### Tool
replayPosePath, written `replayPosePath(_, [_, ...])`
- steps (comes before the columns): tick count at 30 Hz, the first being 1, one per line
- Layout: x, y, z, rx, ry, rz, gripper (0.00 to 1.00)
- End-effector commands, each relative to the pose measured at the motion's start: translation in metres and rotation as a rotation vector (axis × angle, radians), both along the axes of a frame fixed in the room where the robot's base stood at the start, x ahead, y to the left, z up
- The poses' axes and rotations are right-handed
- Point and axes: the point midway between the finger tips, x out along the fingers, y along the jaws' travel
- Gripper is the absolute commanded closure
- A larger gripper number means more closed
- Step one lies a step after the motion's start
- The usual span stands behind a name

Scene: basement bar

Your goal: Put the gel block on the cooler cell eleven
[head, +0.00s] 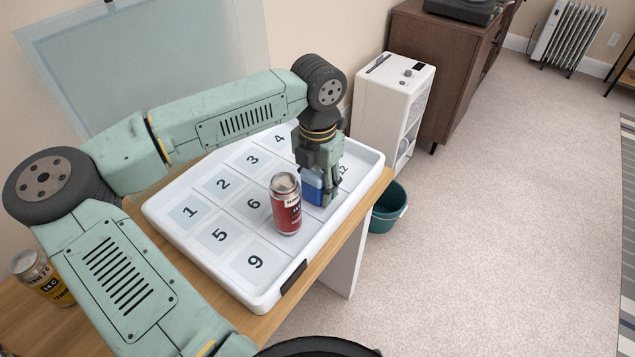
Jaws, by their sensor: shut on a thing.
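My gripper (325,198) points down over the white cooler tray (273,291) and is shut on the blue gel block (312,187). The block is partly hidden by the fingers. It is low over the area between the red can and the cell marked 12, where cell eleven would lie by the numbering. The number eleven itself is hidden. I cannot tell whether the block touches the tray floor.
A red can (286,211) stands upright on the tray, close left of my gripper, hiding the cell under it. A yellow can (42,277) stands on the wooden table (346,224) at left. A teal bucket (388,210) and white appliance (386,108) stand beyond the table.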

Motion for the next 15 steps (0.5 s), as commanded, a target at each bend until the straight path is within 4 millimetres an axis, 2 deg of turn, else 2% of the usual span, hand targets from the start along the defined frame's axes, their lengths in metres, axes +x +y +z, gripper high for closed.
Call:
replayPosePath(4, [0.0003, 0.0002, -0.0045, 0.001, -0.001, 0.0, 0.93])
replayPosePath(5, [0.0002, 0.0001, -0.0028, 0.0, 0.0, 0.0, 0.57])
replayPosePath(13, [0.0001, 0.0002, -0.0024, 0.0, 0.0, 0.0, 0.39])
replayPosePath(15, [0.0001, 0.0002, -0.0024, 0.0, 0.0, 0.0, 0.39])
